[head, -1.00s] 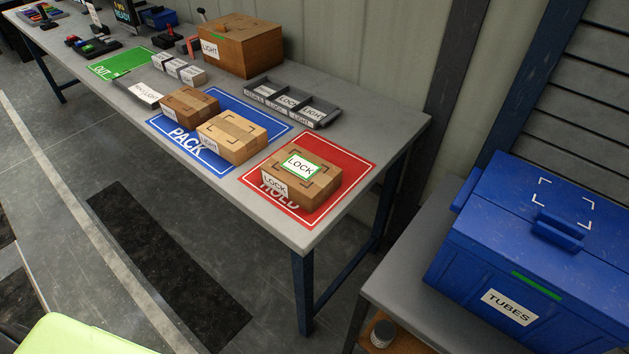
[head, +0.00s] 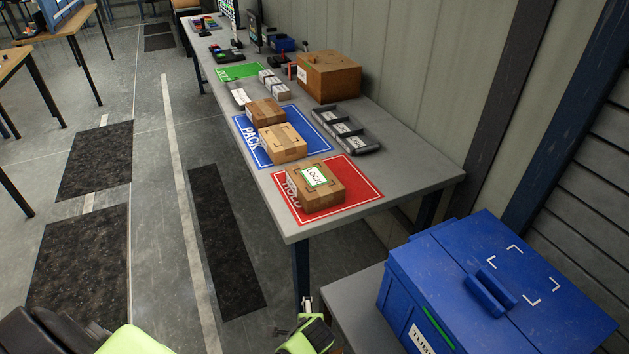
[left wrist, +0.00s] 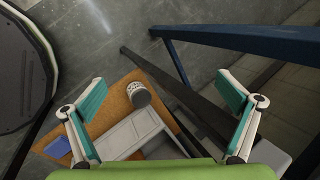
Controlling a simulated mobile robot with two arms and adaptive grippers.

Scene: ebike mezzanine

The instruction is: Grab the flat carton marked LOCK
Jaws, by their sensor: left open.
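The flat brown carton marked LOCK (head: 330,194) lies on the red HOLD mat (head: 361,198) near the front end of the grey workbench. Its white LOCK label with a green border faces up. My left gripper (left wrist: 162,92) is open and empty in the left wrist view, over the floor and a low shelf. A lime-green part of my arm, apparently the left one, shows at the bottom of the head view, below the bench end and well apart from the carton. The carton is not visible in the left wrist view.
Two cartons (head: 283,143) sit on the blue PACK mat (head: 315,147), beside a grey divided tray (head: 346,130). A larger brown box (head: 328,76) stands behind. A blue TUBES crate (head: 480,285) stands on a side table (head: 350,300) at right. A blue bench leg (left wrist: 240,37) crosses the wrist view.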

